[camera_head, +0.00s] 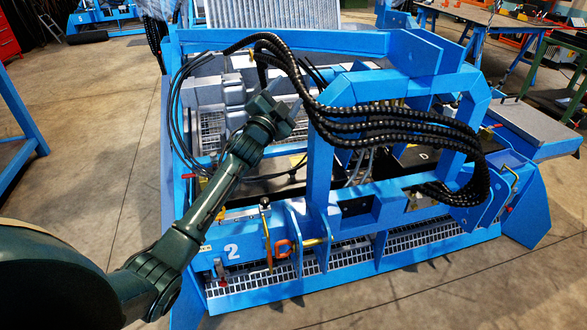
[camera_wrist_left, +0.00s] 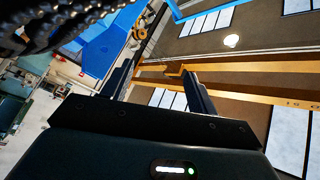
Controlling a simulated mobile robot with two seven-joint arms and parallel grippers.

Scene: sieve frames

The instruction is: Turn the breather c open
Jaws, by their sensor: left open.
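I cannot make out breather c in either view; the hoses and my left arm cover part of the machine. The blue sieve frame machine (camera_head: 350,190) stands in front of me, with a white 2 on its front and a letter D on a dark panel (camera_head: 410,158). My left gripper (camera_head: 288,98) is over the machine's left half, beside the bundle of black hoses (camera_head: 345,118). In the left wrist view the gripper (camera_wrist_left: 160,70) has its two fingers apart with nothing between them. That view looks up past the fingers toward the roof. My right gripper is not in view.
Black hoses also cross the top left of the wrist view (camera_wrist_left: 60,25), close to the gripper. A blue top beam (camera_head: 290,40) runs behind the gripper. An orange shackle (camera_head: 283,249) hangs at the front. Bare floor (camera_head: 95,180) lies to the left.

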